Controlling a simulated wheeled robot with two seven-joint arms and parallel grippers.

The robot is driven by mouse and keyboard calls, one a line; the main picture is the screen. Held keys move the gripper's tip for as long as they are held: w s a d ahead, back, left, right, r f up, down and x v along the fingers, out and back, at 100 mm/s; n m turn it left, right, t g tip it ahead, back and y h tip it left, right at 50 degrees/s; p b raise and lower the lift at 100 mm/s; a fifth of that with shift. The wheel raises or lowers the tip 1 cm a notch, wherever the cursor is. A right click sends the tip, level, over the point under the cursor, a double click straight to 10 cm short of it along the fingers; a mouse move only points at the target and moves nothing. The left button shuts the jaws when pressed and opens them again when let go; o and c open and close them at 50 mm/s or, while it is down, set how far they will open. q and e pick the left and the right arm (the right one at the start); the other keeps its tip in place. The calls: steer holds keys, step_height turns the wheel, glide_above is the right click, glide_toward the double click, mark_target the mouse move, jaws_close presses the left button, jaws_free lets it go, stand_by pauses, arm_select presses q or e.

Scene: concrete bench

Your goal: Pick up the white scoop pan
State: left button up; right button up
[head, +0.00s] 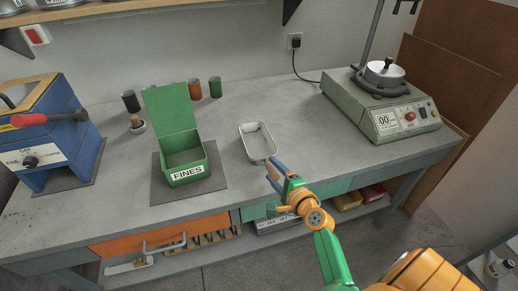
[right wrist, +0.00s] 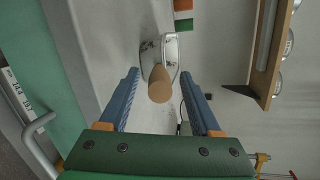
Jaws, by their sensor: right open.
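The white scoop pan (head: 257,141) lies on the bench right of the green box, a shallow metal-looking tray with its near end toward my right gripper (head: 274,170). In the right wrist view the pan (right wrist: 171,50) shows beyond its wooden handle (right wrist: 160,84), which points at the camera. My right gripper is open, its blue fingers spread on either side of the handle in that view, with a gap on both sides. I cannot tell how far the handle reaches between the fingers. My left gripper is not in view.
A green box marked FINES (head: 186,174), its lid raised, stands on a dark mat left of the pan. Several small cups stand behind it. A blue machine (head: 52,135) is at the left, and a green-grey device (head: 385,110) at the right. Bench around the pan is clear.

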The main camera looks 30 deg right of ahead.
steer(key=shift+x, duration=1.5)
steer(key=shift+s, duration=0.15)
jaws_close()
